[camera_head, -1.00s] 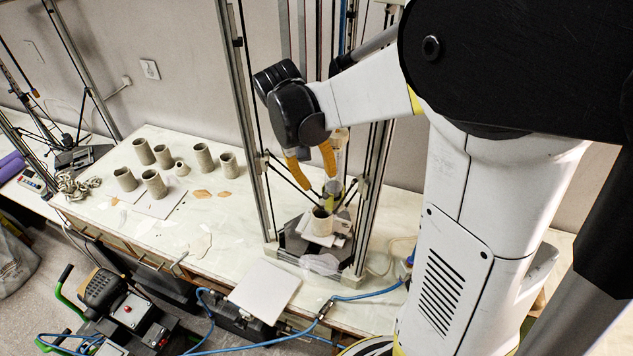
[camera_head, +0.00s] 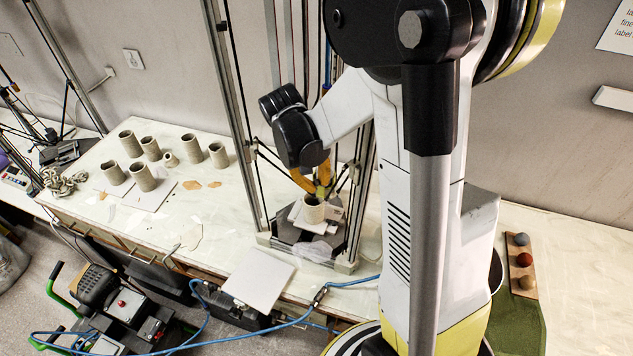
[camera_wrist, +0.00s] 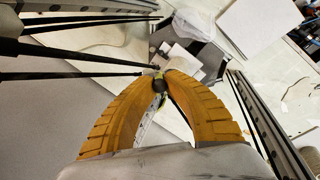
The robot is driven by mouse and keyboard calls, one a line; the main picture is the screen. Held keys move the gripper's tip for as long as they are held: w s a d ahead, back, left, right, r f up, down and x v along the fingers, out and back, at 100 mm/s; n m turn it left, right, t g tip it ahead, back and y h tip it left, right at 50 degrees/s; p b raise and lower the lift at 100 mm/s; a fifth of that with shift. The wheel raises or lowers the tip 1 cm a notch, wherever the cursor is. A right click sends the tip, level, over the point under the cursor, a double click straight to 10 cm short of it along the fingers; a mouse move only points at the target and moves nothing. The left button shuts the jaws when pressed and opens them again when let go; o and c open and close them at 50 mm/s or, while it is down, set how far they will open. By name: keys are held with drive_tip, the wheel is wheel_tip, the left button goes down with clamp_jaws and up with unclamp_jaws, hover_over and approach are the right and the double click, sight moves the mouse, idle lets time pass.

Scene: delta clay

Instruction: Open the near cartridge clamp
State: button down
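My gripper (camera_head: 322,192) has orange curved fingers and sits inside the near printer frame, just above a grey clay cup (camera_head: 313,209). In the wrist view its fingertips (camera_wrist: 161,78) have come close together, with a small dark round part (camera_wrist: 160,86) between them. Both fingers seem to touch this part. I cannot tell whether it belongs to the cartridge clamp. Yellow-green bits show beside the tips. The clamp and the cartridge are not clearly seen, largely hidden by my fingers and arm.
The printer's metal uprights (camera_head: 231,130) and thin black rods stand close around my gripper. Several clay cylinders (camera_head: 142,177) stand on the bench to the left. A white board (camera_head: 258,280) lies in front of the printer. A blue hose (camera_head: 345,284) runs along the front.

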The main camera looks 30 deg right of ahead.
drive_tip(key=shift+a+f, duration=0.1)
drive_tip(key=s+a+f+t+h+b, duration=0.3)
drive_tip(key=f+h+b, duration=0.3)
drive_tip(key=b, duration=0.8)
drive_tip(key=shift+s+a+f+m+t, duration=0.35)
drive_tip(key=shift+a+t, duration=0.25)
drive_tip(key=shift+a, duration=0.25)
drive_tip(key=shift+b, duration=0.35)
drive_tip(key=c, duration=1.4)
unclamp_jaws()
drive_tip(key=shift+w, duration=0.1)
drive_tip(key=shift+o, duration=0.2)
